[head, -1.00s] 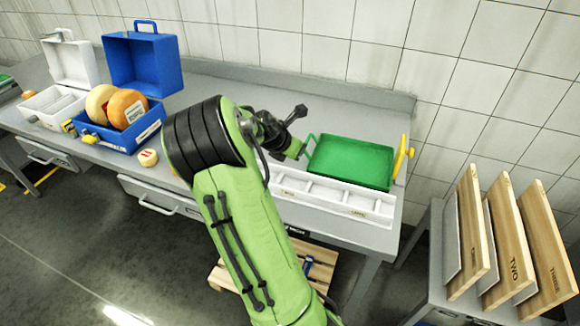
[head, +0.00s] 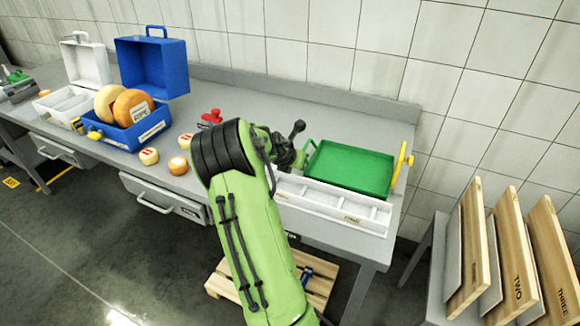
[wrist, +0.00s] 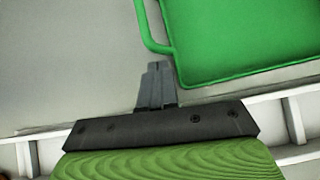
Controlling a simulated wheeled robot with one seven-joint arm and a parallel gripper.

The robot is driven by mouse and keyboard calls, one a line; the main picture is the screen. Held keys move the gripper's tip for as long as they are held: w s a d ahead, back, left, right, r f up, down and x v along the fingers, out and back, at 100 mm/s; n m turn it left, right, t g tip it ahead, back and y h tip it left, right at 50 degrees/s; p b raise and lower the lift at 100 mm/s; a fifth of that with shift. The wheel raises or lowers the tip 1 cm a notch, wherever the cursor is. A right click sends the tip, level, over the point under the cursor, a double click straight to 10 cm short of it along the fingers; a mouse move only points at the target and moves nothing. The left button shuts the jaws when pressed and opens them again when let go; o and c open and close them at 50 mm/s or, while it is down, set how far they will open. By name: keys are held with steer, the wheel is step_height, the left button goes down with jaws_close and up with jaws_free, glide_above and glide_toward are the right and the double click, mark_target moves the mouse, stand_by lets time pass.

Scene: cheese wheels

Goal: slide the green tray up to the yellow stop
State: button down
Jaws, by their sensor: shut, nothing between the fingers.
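The green tray (head: 350,168) lies flat on the bench top at the right, behind a white divided rack. The yellow stop (head: 402,162) stands at the tray's right end; I cannot tell whether they touch. The tray's wire handle (head: 309,149) is on its left end. My gripper (wrist: 158,68) is shut and empty, its fingertips beside the handle and the tray's near left corner (wrist: 185,80). Whether they touch the handle is unclear. In the head view my arm and wrist partly hide the fingers.
The white divided rack (head: 330,203) runs along the bench's front edge, under my wrist. A blue case (head: 150,135) with cheese wheels, loose small cheeses (head: 178,166) and a red object (head: 212,116) are to the left. Labelled boards (head: 510,250) stand at the right. The bench behind the tray is clear.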

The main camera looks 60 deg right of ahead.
steer(key=shift+w+d, duration=0.1)
steer(key=shift+d, duration=0.45)
steer(key=shift+d+r+p, duration=0.2)
steer(key=shift+d+p, duration=0.65)
steer(key=shift+d, duration=0.2)
steer(key=shift+w+d+f, duration=0.1)
steer(key=shift+d+f, duration=0.05)
